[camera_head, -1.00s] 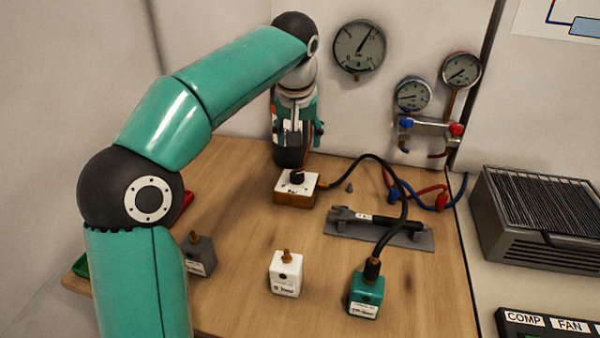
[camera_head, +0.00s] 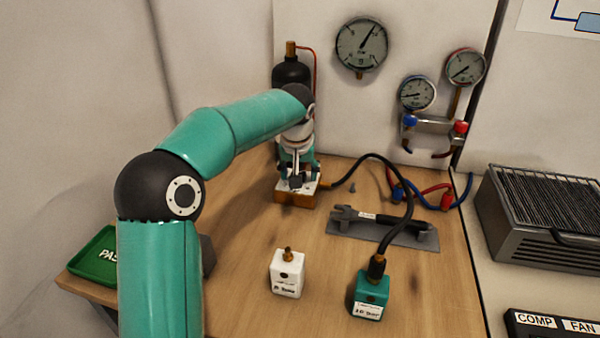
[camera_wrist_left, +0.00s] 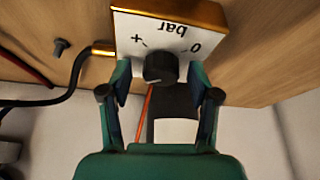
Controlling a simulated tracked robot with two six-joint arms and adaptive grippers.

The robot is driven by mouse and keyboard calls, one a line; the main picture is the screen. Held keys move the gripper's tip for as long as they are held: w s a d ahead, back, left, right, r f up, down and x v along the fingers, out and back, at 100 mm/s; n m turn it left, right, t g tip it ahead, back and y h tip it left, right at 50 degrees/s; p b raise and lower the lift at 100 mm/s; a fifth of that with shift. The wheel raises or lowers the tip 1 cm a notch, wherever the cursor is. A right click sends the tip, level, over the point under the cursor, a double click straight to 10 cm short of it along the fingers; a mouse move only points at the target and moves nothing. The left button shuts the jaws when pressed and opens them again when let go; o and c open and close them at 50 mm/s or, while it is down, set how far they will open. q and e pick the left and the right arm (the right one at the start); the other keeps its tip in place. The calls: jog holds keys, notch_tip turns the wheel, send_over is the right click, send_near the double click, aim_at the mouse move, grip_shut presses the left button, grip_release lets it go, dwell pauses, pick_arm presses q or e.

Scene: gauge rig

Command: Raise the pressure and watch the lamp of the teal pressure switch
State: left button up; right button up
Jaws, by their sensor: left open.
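The teal pressure switch (camera_head: 371,294) stands upright at the front right of the bench, with a black hose on its top. A small dark round spot shows on it, with no glow visible. The hose runs back to the regulator box (camera_head: 290,197), which has a white top. In the left wrist view its black knob (camera_wrist_left: 161,67) sits beside "+", "0" and "bar" marks. My left gripper (camera_head: 299,183) is low over this box. In the wrist view the gripper (camera_wrist_left: 160,76) is open, its fingers on either side of the knob with gaps. My right gripper is out of view.
A large gauge (camera_head: 362,45) on the wall has its needle pointing up and right. A white switch (camera_head: 287,272) stands left of the teal one. A wrench (camera_head: 385,221) lies on a grey holder. A green tray (camera_head: 97,257) is at the left edge. A black bottle (camera_head: 292,74) stands behind.

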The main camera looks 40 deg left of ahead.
pick_arm(q)
jog(key=c, duration=1.1)
jog(key=shift+c, duration=0.2)
jog(key=shift+m, duration=0.4)
jog(key=m+p, duration=0.1)
jog(key=m+h+p, duration=0.1)
jog(key=shift+s+r+m+t, duration=0.1)
jog(key=shift+r+m+t, duration=0.1)
jog(key=shift+m+t, duration=0.1)
jog(key=shift+a+f+m+h+p, duration=0.1)
jog(key=shift+m+h+p, duration=0.35)
jog(key=shift+m+p, duration=0.5)
jog(key=shift+a+m+h+p, duration=0.1)
jog(key=shift+m+h+p, duration=0.4)
jog(key=shift+m, duration=0.75)
